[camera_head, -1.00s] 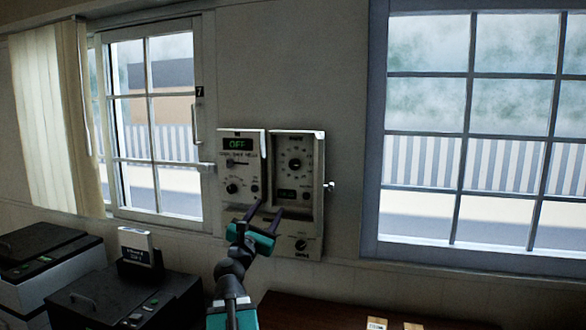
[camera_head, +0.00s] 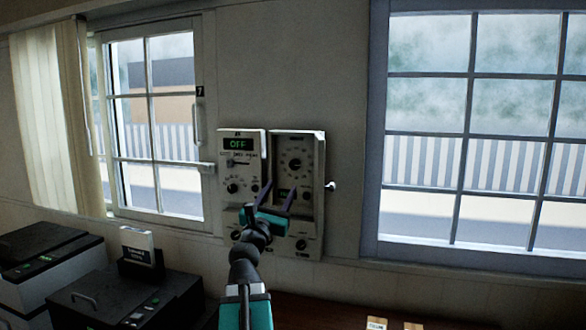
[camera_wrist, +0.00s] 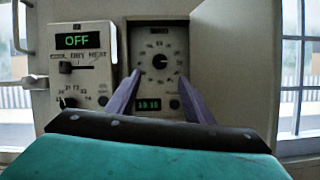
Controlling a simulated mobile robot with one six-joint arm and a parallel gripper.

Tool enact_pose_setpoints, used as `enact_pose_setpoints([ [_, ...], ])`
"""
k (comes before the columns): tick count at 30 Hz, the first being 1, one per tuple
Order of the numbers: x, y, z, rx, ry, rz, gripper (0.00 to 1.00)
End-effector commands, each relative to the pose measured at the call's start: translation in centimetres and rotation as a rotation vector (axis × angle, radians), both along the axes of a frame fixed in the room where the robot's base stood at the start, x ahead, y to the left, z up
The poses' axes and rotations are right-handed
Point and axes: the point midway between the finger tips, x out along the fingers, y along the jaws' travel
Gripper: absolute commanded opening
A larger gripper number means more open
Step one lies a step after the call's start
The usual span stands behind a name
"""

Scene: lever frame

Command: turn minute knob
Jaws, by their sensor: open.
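A pale control box hangs on the wall between two windows. Its right section has a round dial with a dark knob (camera_head: 295,163) at the centre, which also shows in the wrist view (camera_wrist: 160,61). The printed labels are too small to read, so I cannot confirm which knob is the minute knob. Another dark knob (camera_head: 301,244) sits lower on the box. My gripper (camera_head: 280,185) is open and empty, in front of the right section. In the wrist view its purple fingertips (camera_wrist: 160,76) lie just below the dial knob, one at either side.
A small green display (camera_wrist: 149,105) shows between my fingers. The left section has an OFF display (camera_head: 238,144), a slider (camera_wrist: 66,68) and a dark knob (camera_head: 232,188). A plain beige panel (camera_wrist: 235,60) stands right of the dial. Black machines (camera_head: 125,295) stand lower left.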

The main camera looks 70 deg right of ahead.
Motion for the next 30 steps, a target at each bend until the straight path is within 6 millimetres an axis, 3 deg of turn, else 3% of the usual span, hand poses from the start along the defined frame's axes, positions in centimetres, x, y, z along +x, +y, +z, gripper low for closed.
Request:
enact_pose_setpoints([
  [30, 0.2, -9.3, 3.9, 0.000, -0.002, -0.001, 0.48],
])
